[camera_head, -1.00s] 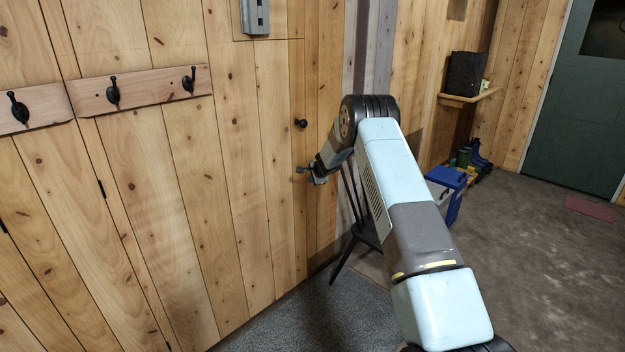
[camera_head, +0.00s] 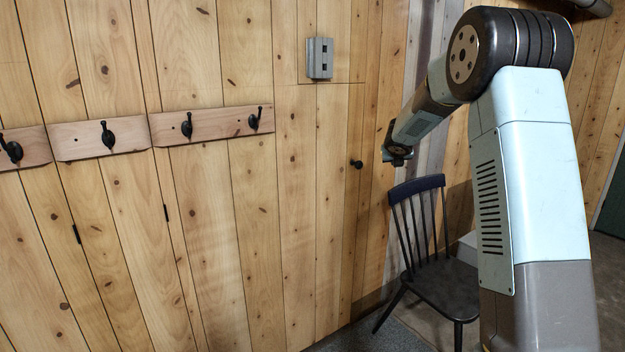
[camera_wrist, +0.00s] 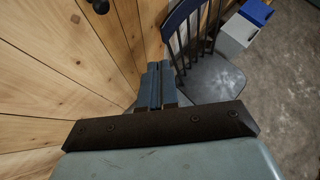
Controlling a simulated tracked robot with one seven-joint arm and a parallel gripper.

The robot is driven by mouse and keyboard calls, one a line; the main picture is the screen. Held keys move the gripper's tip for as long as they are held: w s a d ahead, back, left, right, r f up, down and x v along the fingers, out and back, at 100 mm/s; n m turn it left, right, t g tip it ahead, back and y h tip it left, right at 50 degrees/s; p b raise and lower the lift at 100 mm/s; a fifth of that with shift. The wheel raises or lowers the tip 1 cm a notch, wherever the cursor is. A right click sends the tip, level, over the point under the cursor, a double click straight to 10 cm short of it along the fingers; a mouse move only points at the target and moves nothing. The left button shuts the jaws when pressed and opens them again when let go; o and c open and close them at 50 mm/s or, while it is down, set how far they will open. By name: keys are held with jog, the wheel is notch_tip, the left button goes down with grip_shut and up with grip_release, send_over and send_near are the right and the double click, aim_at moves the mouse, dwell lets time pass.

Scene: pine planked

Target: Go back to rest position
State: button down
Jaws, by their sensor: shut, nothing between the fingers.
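My gripper (camera_head: 397,155) is at the end of my raised, bent arm, in front of the pine wall and just right of a dark round knob (camera_head: 356,164). In the wrist view my gripper's two fingers (camera_wrist: 155,85) are together with nothing between them. The knob also shows at the top of the wrist view (camera_wrist: 98,5). My gripper is apart from the knob.
A dark chair (camera_head: 445,290) stands below and right of my gripper; it shows close by in the wrist view (camera_wrist: 210,80). A hook rail (camera_head: 215,124) and a grey box (camera_head: 319,58) are on the wall. A blue-lidded bin (camera_wrist: 255,12) stands beyond the chair.

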jog(key=s+d+r+m+g, duration=0.1)
jog(key=s+r+m, duration=0.4)
jog(key=s, duration=0.4)
jog(key=s+r+m+g+h, duration=0.1)
jog(key=s+r+m, duration=0.1)
jog(key=s+m, duration=0.6)
jog(key=s+d+r+m, duration=0.1)
jog(key=s+r+m, duration=0.35)
jog(key=s, duration=0.55)
jog(key=s+a+f+m+g+y, duration=0.1)
jog(key=s+a+f+m, duration=0.1)
jog(key=s+m, duration=0.4)
jog(key=s+a+f+m+g+y, duration=0.1)
jog(key=s+m, duration=0.5)
jog(key=s, duration=0.8)
jog(key=s+a+f+m+g+y, duration=0.1)
jog(key=s+a+f+m, duration=0.2)
jog(key=s+m, duration=0.3)
jog(key=s+f, duration=0.1)
jog(key=s, duration=0.4)
jog(key=shift+a+y, duration=0.3)
jog(key=shift+a, duration=0.1)
